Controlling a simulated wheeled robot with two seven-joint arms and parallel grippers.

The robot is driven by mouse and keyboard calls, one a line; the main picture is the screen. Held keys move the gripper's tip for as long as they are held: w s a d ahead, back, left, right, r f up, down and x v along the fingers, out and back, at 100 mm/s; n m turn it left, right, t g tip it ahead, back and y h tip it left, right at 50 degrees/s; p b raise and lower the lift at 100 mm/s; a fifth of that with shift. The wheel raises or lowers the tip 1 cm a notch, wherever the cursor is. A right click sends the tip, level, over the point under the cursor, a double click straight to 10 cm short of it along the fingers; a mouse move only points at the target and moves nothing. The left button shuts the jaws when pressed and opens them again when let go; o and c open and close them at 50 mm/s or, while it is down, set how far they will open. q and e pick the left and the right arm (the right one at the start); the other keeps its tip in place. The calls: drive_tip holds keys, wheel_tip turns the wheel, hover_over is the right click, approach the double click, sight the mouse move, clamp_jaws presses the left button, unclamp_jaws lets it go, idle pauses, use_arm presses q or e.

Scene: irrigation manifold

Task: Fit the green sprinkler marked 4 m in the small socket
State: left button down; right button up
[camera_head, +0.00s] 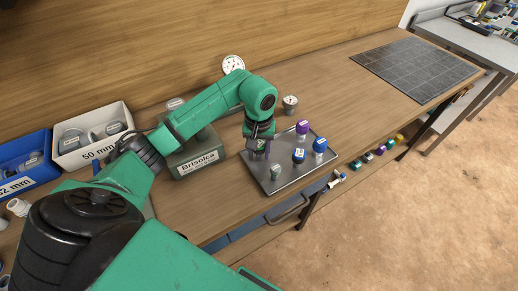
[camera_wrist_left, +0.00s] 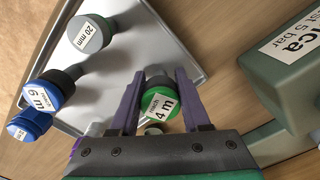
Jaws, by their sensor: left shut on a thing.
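The green sprinkler marked 4 m (camera_wrist_left: 160,103) has a dark collar and sits between the fingers of my left gripper in the left wrist view. My left gripper (camera_head: 260,147) is shut on it at the left side of the grey metal tray (camera_head: 268,182). The fingers also show in the left wrist view (camera_wrist_left: 160,95), one on each side of the sprinkler. In the head view the gripper hides most of the sprinkler. I cannot tell whether it touches the tray. I cannot make out the small socket for certain. My right gripper is not in view.
The tray also bears a grey 20 mm piece (camera_wrist_left: 90,34), a blue 6 m sprinkler (camera_wrist_left: 50,92), another blue one (camera_head: 320,145) and a purple-topped one (camera_head: 302,128). A grey-green Brisolca box (camera_head: 198,160) stands left. Bins stand at far left.

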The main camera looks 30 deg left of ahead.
use_arm(q)
drive_tip(key=shift+w+f, duration=0.1)
drive_tip(key=shift+f, duration=0.15)
drive_tip(key=shift+c, duration=1.8)
unclamp_jaws()
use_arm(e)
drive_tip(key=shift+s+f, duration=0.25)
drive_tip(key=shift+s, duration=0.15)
use_arm(q)
drive_tip(key=shift+r, duration=0.2)
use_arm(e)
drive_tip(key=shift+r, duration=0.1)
